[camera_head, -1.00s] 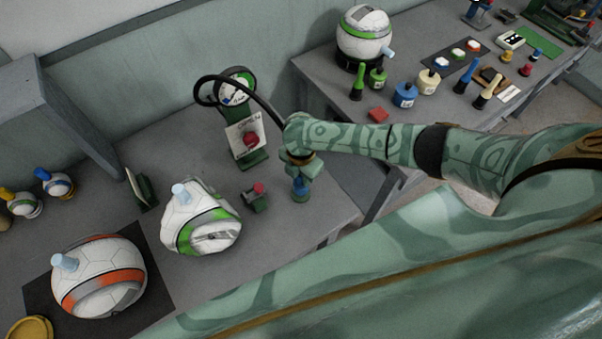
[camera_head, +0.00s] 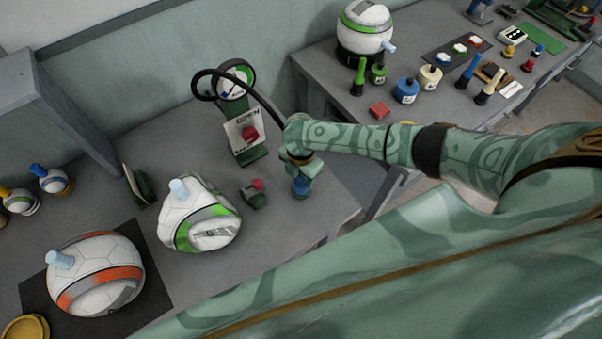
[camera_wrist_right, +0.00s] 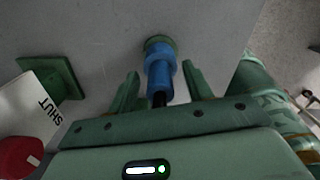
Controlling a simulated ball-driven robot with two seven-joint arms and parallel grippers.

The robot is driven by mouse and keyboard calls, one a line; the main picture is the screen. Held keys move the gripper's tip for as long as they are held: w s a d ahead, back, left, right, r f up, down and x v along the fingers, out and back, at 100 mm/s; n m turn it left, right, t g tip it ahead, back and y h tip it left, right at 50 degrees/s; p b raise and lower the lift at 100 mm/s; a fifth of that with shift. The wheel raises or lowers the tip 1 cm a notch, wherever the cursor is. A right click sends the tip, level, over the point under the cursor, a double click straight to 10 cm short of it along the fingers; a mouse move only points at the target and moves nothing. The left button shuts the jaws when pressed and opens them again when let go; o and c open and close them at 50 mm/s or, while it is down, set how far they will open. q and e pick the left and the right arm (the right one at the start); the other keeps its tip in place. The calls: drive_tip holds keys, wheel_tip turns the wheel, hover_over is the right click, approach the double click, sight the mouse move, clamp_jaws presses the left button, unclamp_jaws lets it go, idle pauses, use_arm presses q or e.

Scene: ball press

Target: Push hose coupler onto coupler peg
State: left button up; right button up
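The blue hose coupler (camera_wrist_right: 160,76) is between the fingers of my right gripper (camera_wrist_right: 160,71) in the wrist view. Gaps show on both sides of it, so the gripper is open around it and not clamped. The black hose (camera_wrist_right: 160,99) enters the coupler's near end. The far end meets a round green piece (camera_wrist_right: 158,43), which seems to be the coupler peg; how deep the coupler sits on it I cannot tell. In the head view the coupler (camera_head: 301,187) shows below my right gripper (camera_head: 300,172), near the table's edge. My left gripper is not in view.
A green stand with a red knob (camera_head: 249,133) and a gauge (camera_head: 235,80) is behind. A small green block with a red top (camera_head: 255,194) lies left of the coupler. A white-green ball (camera_head: 196,216) and a white-orange ball (camera_head: 93,275) are further left.

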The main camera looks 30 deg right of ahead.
drive_tip(key=shift+r, duration=0.1)
wheel_tip(320, 180, up, 16)
drive_tip(key=p, duration=0.5)
idle(0.4)
